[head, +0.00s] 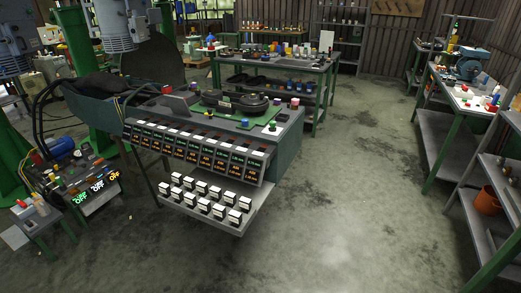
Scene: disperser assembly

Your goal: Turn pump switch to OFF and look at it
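A control box (78,172) stands at the lower left, with small knobs and buttons on its sloping top. Its front has lit labels in green (80,198), white (97,187) and orange (114,175), which seem to read OFF. Which control is the pump switch, and its position, is too small to tell. My gripper is not in view.
A console (285,150) with a row of lit displays stands in the middle, a shelf of white-topped blocks (205,202) below it. A small side table (45,217) stands beside the control box. Benches line the back and right. The floor (350,210) at centre right is clear.

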